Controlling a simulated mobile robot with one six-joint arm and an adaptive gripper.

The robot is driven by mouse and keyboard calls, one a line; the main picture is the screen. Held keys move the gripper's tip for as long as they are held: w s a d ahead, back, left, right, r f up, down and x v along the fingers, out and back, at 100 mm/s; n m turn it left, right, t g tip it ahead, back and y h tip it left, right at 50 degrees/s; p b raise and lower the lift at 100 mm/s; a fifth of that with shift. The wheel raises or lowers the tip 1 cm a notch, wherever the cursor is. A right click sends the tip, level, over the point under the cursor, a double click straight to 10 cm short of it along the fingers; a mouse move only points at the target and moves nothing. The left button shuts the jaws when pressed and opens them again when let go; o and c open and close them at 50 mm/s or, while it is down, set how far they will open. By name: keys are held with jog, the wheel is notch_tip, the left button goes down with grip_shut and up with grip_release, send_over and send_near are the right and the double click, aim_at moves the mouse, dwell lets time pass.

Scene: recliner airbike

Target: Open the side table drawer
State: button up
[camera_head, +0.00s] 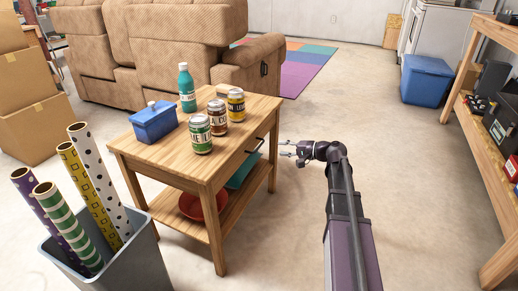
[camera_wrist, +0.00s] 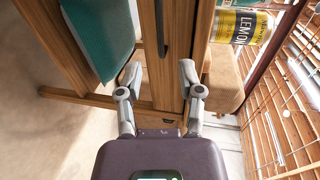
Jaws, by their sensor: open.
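The wooden side table (camera_head: 165,148) stands in the middle of the head view. Its drawer front (camera_head: 247,158) faces right and looks flush with the table, so the drawer appears shut. A dark bar handle (camera_head: 256,146) is on the drawer front; it also shows in the wrist view as a dark handle (camera_wrist: 161,30) above the fingertips. My gripper (camera_head: 284,148) is just right of the handle, apart from it, pointing at the drawer. In the wrist view, my gripper (camera_wrist: 160,72) is open and empty, its fingers appearing on either side of the drawer front.
Several cans, a teal bottle (camera_head: 187,90) and a blue box (camera_head: 153,122) stand on the tabletop. A red bowl (camera_head: 195,206) and a teal item (camera_head: 243,170) are on the lower shelf. A bin (camera_head: 150,262) of rolls stands front left.

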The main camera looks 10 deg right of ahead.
aim_at(259, 146)
jog(key=b+x, duration=0.2)
jog(key=x, duration=0.8)
jog(key=shift+a, duration=0.15)
grip_shut()
